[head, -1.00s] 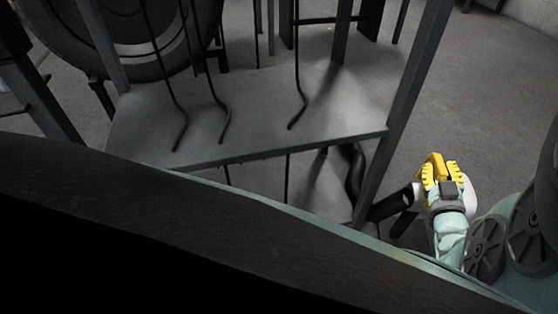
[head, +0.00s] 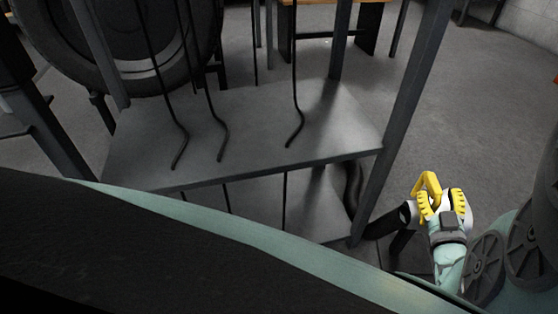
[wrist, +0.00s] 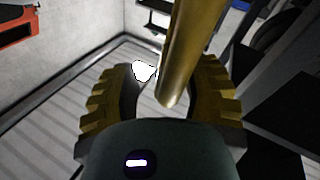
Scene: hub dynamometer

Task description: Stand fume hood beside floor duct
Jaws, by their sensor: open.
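My gripper (head: 441,197) is at the right of the head view, with ridged yellow fingers spread apart. In the wrist view my gripper (wrist: 167,70) is open, with a golden-yellow tube (wrist: 185,45) running between its fingers. I cannot tell whether either finger touches the tube. A black cylindrical piece (head: 386,222) lies just left of the gripper in the head view, partly hidden by the rack post. I cannot make out for sure which thing is the fume hood or the floor duct.
A grey metal rack (head: 250,140) with upright posts and hanging black cables fills the middle. A large dark wheel (head: 120,45) stands behind it at left. A wooden-topped table (head: 325,14) is at the back. Open grey floor (head: 470,100) lies to the right.

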